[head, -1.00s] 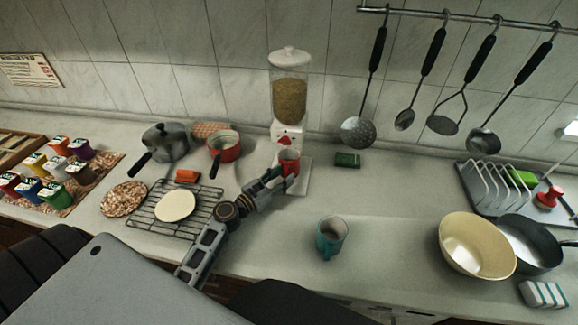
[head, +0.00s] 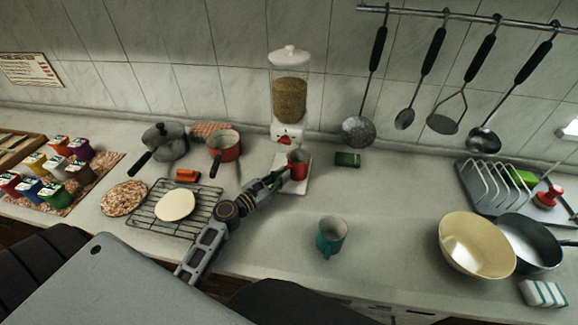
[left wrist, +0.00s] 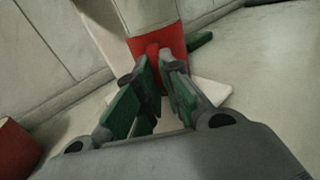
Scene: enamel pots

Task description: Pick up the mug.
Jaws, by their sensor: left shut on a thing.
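A red mug (head: 299,160) is in front of the white dispenser, over its base plate. My left gripper (head: 285,173) is shut on the red mug. In the left wrist view the two green-padded fingertips (left wrist: 161,62) close on the handle of the red mug (left wrist: 148,46). I cannot tell whether the mug's bottom touches the plate. A teal mug (head: 331,238) stands upright on the counter, apart from the gripper, to its lower right. My right gripper is not in view.
The grain dispenser (head: 290,98) stands close behind the red mug. A red saucepan (head: 224,147), a grey pot (head: 165,143) and a wire rack (head: 146,211) are to the left. A green box (head: 347,159) lies to the right. The counter between the teal mug and cream bowl (head: 470,250) is free.

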